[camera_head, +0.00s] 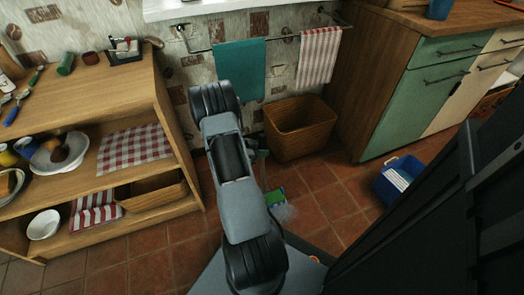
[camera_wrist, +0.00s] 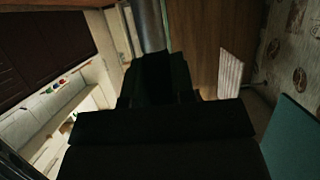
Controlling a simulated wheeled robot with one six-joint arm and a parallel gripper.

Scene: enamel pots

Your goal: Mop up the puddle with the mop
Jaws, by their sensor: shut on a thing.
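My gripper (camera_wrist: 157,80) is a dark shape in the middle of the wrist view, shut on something. A grey upright pole (camera_wrist: 150,25) shows just beyond its fingers, likely the mop's handle, but the dark picture hides the grip itself. In the head view my arm hides most of the gripper and any mop. A small green and blue item (camera_head: 275,197) lies on the floor right of my arm; I cannot tell if it is part of the mop. A pale patch (camera_head: 286,213) beside it looks like the puddle, partly hidden by my arm.
A wooden shelf unit (camera_head: 150,155) with dishes stands left. A blue bin (camera_head: 398,180) stands right, before the green cabinet (camera_head: 425,95). Tiled floor between is clear.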

